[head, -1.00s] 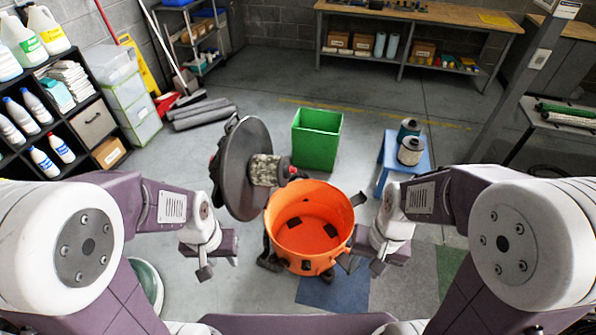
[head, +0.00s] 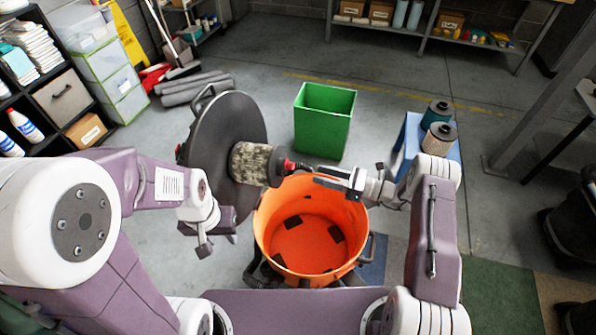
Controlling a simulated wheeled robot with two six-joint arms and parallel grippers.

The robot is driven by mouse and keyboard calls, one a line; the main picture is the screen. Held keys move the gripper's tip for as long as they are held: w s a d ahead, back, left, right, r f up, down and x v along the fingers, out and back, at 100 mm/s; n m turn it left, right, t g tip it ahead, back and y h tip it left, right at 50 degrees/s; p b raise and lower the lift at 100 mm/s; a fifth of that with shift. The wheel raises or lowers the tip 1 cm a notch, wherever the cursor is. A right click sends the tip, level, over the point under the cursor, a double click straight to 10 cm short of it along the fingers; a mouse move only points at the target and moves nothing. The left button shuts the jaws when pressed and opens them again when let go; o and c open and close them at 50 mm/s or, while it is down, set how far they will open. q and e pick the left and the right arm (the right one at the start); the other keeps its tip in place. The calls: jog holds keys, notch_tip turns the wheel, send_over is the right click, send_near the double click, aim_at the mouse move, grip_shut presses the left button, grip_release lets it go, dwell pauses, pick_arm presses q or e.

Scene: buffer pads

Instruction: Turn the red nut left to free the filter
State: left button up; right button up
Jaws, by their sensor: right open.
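The red nut (head: 289,165) sits at the right end of the dirty, grey-brown filter (head: 256,164). The filter sticks out sideways from the dark round lid (head: 222,135), which is tilted up on edge over the left side of the orange drum (head: 264,225). My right gripper (head: 325,178) is open, just right of the nut and a little lower in the picture, with its fingers pointing left. A gap shows between them and the nut. My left gripper (head: 205,245) hangs left of the drum, below the lid; whether its jaws are apart is unclear.
A green bin (head: 323,120) stands behind the drum. A blue stool (head: 409,135) with a pale filter (head: 437,140) and a teal filter (head: 435,113) is behind my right arm. Shelves (head: 55,85) stand at the left. Floor behind the green bin is clear.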

aim_at(291, 166)
jog(key=x, duration=0.8)
jog(key=shift+w+a, duration=0.2)
jog(key=shift+a, duration=0.15)
grip_shut()
